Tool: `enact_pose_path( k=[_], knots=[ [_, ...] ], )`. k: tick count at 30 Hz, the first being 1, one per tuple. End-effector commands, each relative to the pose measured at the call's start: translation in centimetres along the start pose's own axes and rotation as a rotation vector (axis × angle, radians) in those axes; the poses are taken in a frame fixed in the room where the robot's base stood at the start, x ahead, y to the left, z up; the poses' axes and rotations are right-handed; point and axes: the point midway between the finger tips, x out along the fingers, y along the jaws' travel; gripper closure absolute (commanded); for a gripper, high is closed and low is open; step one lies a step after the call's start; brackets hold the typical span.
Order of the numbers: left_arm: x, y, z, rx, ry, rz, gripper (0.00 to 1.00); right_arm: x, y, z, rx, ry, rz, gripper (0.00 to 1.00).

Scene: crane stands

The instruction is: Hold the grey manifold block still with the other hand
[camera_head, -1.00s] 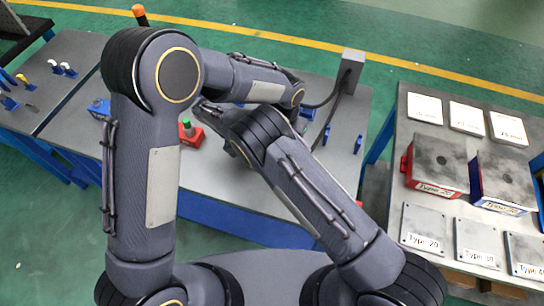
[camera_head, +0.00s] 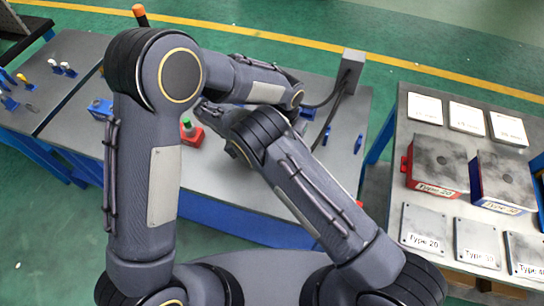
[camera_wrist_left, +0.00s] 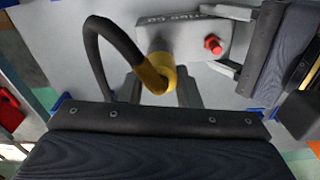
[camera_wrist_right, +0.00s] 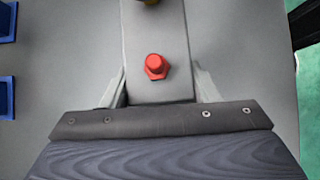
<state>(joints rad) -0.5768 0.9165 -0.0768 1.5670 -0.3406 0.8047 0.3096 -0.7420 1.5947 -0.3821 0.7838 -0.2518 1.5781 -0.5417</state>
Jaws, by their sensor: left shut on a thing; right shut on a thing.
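The grey manifold block (camera_wrist_right: 140,35) runs between my right fingers in the right wrist view, with a red hex plug (camera_wrist_right: 156,66) on its top. My right gripper (camera_wrist_right: 162,88) is shut on the block's end near this plug. In the left wrist view the block (camera_wrist_left: 188,36) carries dark lettering. My left gripper (camera_wrist_left: 160,90) is shut on the yellow fitting (camera_wrist_left: 160,72) of a black hose (camera_wrist_left: 105,35). The fitting is at the block's other end; whether it is seated cannot be told.
A grey post (camera_head: 348,70) with a hose stands at the table's back right. A red block with a green top (camera_head: 190,133) stands left of my right wrist. A second table at right holds plates and red (camera_head: 437,165) and blue fixtures. Both forearms lie close together.

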Motion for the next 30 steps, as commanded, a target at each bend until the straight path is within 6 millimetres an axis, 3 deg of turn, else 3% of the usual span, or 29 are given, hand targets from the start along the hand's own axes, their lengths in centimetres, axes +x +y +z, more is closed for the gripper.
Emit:
enact_pose_path(
  k=[1, 6, 7, 12, 25, 30],
  knots=[
    [2.1, 1.1, 2.0, 0.044, -0.052, -0.009, 0.99, -0.4, 0.3, 0.4, 0.014, 0.015, -0.015, 0.76],
    [2.0, 1.1, 2.0, 0.044, -0.052, -0.009, 0.99, -0.4, 0.3, 0.5, 0.015, 0.014, -0.014, 0.76],
    [2.0, 1.1, 2.0, 0.044, -0.052, -0.009, 0.66, -0.4, 0.3, 0.5, 0.015, 0.014, -0.014, 0.76],
    [2.0, 1.1, 2.0, 0.044, -0.055, -0.010, 0.44, -0.5, 0.4, 0.4, 0.015, 0.016, -0.012, 0.77],
    [1.9, 1.0, 2.1, 0.044, -0.057, -0.011, 0.44, -0.6, 0.6, 0.4, 0.014, 0.020, -0.005, 0.77],
    [0.8, 1.1, 2.0, 0.043, -0.056, -0.011, 0.44, -0.6, 0.6, 0.4, 0.015, 0.021, -0.003, 0.76]
  ],
)
